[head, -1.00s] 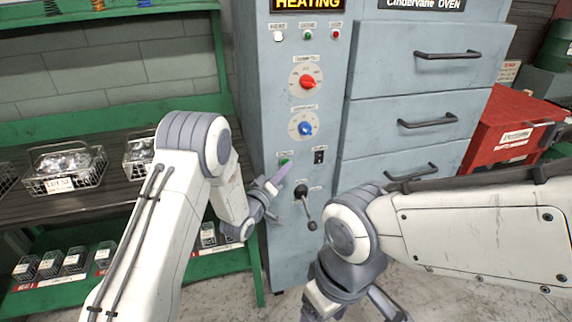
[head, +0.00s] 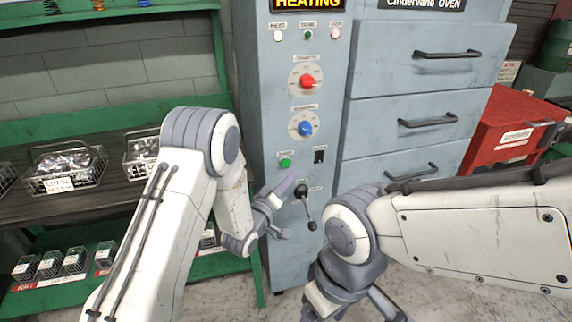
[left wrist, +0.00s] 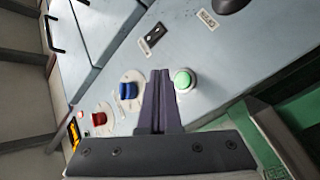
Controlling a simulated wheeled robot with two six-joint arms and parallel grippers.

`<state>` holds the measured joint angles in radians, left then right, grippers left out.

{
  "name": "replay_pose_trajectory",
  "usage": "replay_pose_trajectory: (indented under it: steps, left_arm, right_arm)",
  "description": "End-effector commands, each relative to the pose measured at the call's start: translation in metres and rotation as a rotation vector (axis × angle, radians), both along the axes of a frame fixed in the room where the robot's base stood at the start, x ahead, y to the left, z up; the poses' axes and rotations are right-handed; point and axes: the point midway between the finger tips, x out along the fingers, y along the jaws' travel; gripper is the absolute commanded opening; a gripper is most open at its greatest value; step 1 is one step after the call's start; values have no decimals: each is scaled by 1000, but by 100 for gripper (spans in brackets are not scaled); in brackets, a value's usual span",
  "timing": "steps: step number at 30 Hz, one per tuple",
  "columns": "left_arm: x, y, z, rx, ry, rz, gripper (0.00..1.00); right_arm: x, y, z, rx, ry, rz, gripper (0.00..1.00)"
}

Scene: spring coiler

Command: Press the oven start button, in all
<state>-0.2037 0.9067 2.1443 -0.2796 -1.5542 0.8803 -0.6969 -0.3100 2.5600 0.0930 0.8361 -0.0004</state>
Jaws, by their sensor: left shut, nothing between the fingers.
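The oven control panel (head: 275,100) stands in front of me with a lit sign reading HEATING (head: 307,4) at its top. The green start button (head: 285,163) sits low on the panel, left of a black switch (head: 319,156). My left gripper (head: 289,181) is shut and empty, its fingertips just below the button and apart from it in the head view. In the left wrist view the green button (left wrist: 184,80) shows beside the shut fingers (left wrist: 158,82). My right gripper (head: 350,310) is low at the bottom, partly cut off by the frame, and its fingers do not show clearly.
A black-knobbed lever (head: 302,190) is on the panel close to my left fingertips. Red (head: 307,82) and blue (head: 305,128) knobs are above the button. Oven drawers (head: 415,60) are at right, a green shelf with wire baskets (head: 62,168) at left, a red cabinet (head: 500,130) far right.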

Motion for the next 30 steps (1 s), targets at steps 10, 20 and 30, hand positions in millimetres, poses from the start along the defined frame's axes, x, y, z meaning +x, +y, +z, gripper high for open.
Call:
replay_pose_trajectory:
  steps: [10, 20, 30]
  left_arm:
    - [-20, -6, 0, 0, -2, 0, 0]
    - [-19, -6, 0, 1, -1, 1, 0]
    - [-20, -13, 9, 57, 26, -3, 0]
  right_arm:
    - [0, 0, -2, 0, 0, 0, 75]
    - [0, 0, -2, 0, 0, 0, 75]
    - [0, 0, 4, 0, 0, 0, 75]
